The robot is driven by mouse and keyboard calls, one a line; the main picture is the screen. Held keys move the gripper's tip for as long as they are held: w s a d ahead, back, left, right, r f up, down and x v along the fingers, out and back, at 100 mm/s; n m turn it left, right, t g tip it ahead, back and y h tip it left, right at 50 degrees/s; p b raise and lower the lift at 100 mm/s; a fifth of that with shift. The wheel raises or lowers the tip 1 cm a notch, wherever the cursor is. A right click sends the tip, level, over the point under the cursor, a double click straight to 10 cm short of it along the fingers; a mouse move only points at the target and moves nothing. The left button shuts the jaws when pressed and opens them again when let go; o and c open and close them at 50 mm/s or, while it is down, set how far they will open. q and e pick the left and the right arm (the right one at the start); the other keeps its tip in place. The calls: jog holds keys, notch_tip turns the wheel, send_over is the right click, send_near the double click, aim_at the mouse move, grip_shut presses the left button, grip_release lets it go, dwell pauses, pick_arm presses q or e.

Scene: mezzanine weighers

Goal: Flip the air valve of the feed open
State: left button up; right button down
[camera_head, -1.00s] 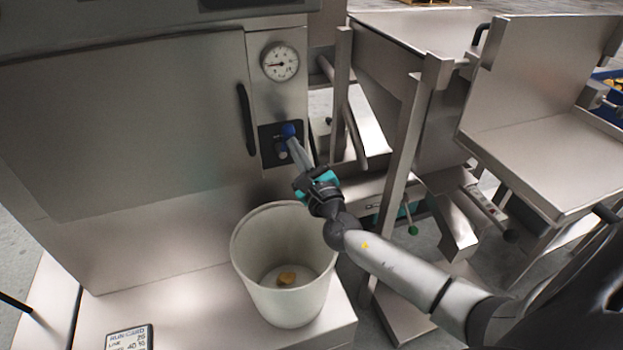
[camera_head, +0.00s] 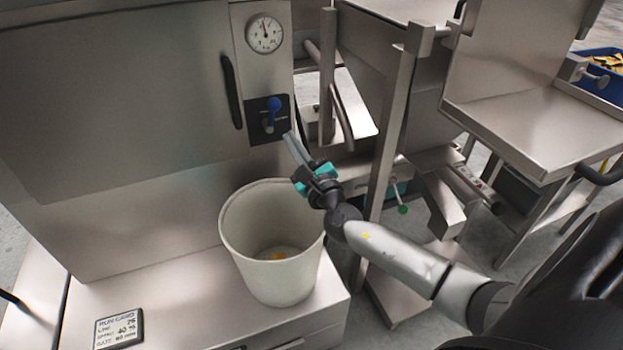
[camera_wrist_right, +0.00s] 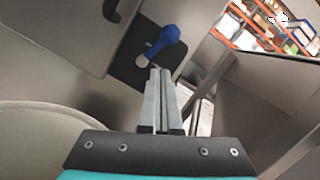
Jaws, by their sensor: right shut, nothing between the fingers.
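The air valve has a blue lever (camera_head: 273,110) on a black plate (camera_head: 256,134), on the steel panel below a round dial gauge (camera_head: 264,34). The lever stands roughly upright in the head view, its rounded knob at the top. The gauge needle points nearly straight up. My right gripper (camera_head: 288,136) is shut and empty, its fingertips just below and right of the lever, seemingly apart from it. In the right wrist view the blue lever (camera_wrist_right: 163,42) shows beyond the closed fingertips (camera_wrist_right: 158,70). My left gripper is not in view.
A white bucket (camera_head: 235,228) with a little yellowish product inside stands below the gripper on the steel ledge. A black door handle (camera_head: 231,91) is left of the valve. Steel frame posts (camera_head: 392,140) stand close to the right. A run card (camera_head: 119,328) lies at front left.

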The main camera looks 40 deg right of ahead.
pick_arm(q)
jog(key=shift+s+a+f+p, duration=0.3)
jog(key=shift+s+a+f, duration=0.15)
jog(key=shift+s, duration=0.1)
pick_arm(e)
jog(key=v, duration=0.8)
jog(key=shift+s+a, duration=0.2)
jog(key=shift+s, duration=0.15)
jog(key=shift+f, duration=0.1)
